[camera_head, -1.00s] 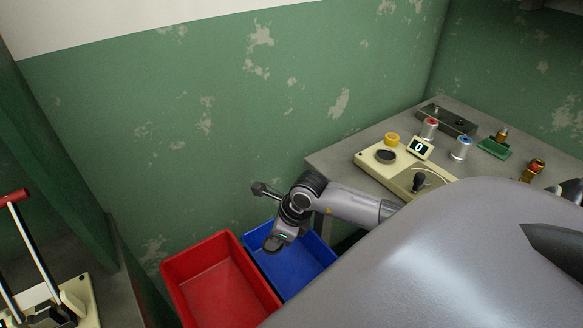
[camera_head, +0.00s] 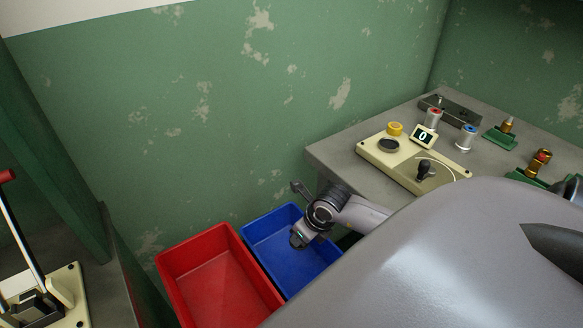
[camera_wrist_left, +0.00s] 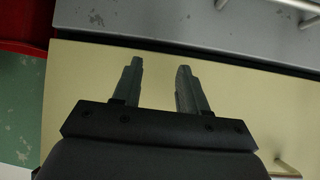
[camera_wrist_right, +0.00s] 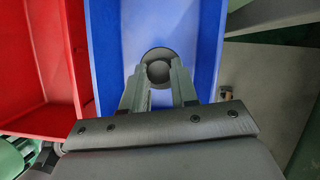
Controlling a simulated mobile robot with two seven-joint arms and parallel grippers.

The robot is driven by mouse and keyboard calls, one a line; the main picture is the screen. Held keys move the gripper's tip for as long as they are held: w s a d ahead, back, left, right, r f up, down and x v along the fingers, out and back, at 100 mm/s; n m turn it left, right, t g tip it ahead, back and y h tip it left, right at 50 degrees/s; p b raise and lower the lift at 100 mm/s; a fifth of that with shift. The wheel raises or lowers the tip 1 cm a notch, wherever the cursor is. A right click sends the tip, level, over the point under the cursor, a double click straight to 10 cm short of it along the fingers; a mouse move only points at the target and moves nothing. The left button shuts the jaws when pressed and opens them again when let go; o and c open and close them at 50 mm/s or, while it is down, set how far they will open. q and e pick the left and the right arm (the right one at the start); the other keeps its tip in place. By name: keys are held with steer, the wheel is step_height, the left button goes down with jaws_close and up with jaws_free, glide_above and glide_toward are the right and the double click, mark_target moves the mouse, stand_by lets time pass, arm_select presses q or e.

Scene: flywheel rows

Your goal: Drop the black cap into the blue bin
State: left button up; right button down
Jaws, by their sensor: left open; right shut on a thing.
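The black cap (camera_wrist_right: 158,54) is round and dark and sits between the fingertips of my right gripper (camera_wrist_right: 158,75) in the right wrist view. The blue bin (camera_wrist_right: 208,40) lies beneath it there. In the head view my right gripper (camera_head: 300,238) points down over the blue bin (camera_head: 275,224), above its floor; the cap is hard to make out there. My left gripper (camera_wrist_left: 157,72) is open and empty in the left wrist view, in front of a beige surface. It does not show in the head view.
A red bin (camera_head: 205,262) stands directly left of the blue bin. A grey table (camera_head: 335,153) at the right carries a beige panel (camera_head: 400,170) and several small parts. A beige device with a red-tipped lever (camera_head: 50,295) is at the lower left. The green wall is behind.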

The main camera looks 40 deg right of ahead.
steer(key=shift+f+b, duration=0.3)
steer(key=shift+f, duration=0.45)
arm_select(q)
steer(key=shift+f, duration=0.65)
arm_select(e)
steer(key=c, duration=0.8)
jaws_free()
steer(key=shift+r, duration=0.1)
arm_select(q)
steer(key=shift+r+p, duration=0.3)
arm_select(e)
steer(key=shift+v, duration=3.5)
